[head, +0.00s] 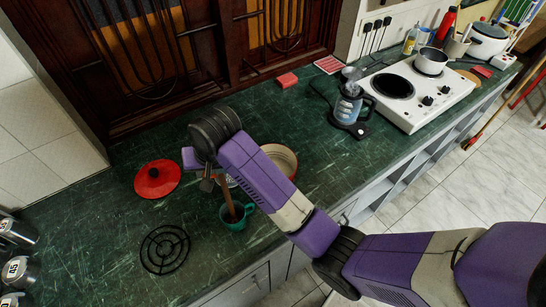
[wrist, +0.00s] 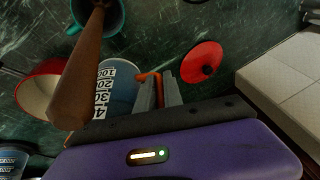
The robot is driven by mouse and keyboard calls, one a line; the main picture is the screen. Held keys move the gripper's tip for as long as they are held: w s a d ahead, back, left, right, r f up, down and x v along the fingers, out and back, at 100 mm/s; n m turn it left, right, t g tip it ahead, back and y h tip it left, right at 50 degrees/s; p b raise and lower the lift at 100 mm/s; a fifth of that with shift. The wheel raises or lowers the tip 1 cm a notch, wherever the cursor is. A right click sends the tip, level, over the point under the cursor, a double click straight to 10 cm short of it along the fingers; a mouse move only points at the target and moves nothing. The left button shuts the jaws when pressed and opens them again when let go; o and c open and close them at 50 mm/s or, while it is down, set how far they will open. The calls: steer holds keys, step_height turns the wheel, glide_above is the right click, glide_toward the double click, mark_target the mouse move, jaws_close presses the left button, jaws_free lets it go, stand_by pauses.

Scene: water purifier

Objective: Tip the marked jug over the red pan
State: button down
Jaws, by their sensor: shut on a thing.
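The marked jug (wrist: 121,84), bluish with dark numbers on a pale band, is beside my gripper's fingers in the wrist view. My gripper (wrist: 162,82) is shut on its orange-red handle (wrist: 150,77). In the head view my gripper (head: 208,182) is low over the counter, and my arm hides most of the jug. The red pan (wrist: 24,92), cream inside, lies left of the jug in the wrist view. In the head view the pan (head: 285,157) is right of my gripper, partly behind my arm. I cannot tell the jug's tilt or its contents.
A teal mug (head: 237,222) with a brown wooden handle (head: 228,197) sticking up stands close to my gripper. A red lid (head: 157,179) and a black coil trivet (head: 165,249) lie left. A blender (head: 348,107) and white stove (head: 432,97) stand right.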

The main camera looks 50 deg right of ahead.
steer(key=shift+s+d+y, duration=0.1)
steer(key=shift+d+y, duration=0.25)
steer(key=shift+y, duration=0.05)
steer(key=shift+s+d+f+m+t+y, duration=0.15)
steer(key=shift+d+f+y, duration=0.1)
steer(key=shift+f, duration=0.2)
steer(key=shift+d+f+m+t+y, duration=0.1)
steer(key=shift+f+y, duration=0.1)
steer(key=shift+f, duration=0.25)
steer(key=shift+s+d+f+m+t+y, duration=0.15)
steer(key=shift+d+f+y, duration=0.1)
steer(key=shift+f, duration=0.2)
steer(key=shift+w+f, duration=0.1)
steer(key=shift+s+d+r+t+y, duration=0.2)
steer(key=shift+d+r+t+y, duration=0.1)
steer(key=shift+d+r+y, duration=0.4)
steer(key=shift+s+d+r, duration=0.1)
steer(key=shift+d+r, duration=0.05)
steer(key=shift+r, duration=0.2)
steer(key=shift+s+d+r+m+t+y, duration=0.2)
steer(key=shift+d+t+y, duration=0.25)
steer(key=shift+y, duration=0.35)
steer(key=shift+s+d+r+m+t+y, duration=0.1)
steer(key=shift+d+r+m+t+y, duration=0.25)
steer(key=shift+y, duration=0.45)
stand_by(0.7)
steer(key=shift+s+d+r+t+y+b, duration=0.15)
steer(key=shift+d+r+t+y+b, duration=0.15)
steer(key=shift+d+r+y+b, duration=0.3)
stand_by(1.6)
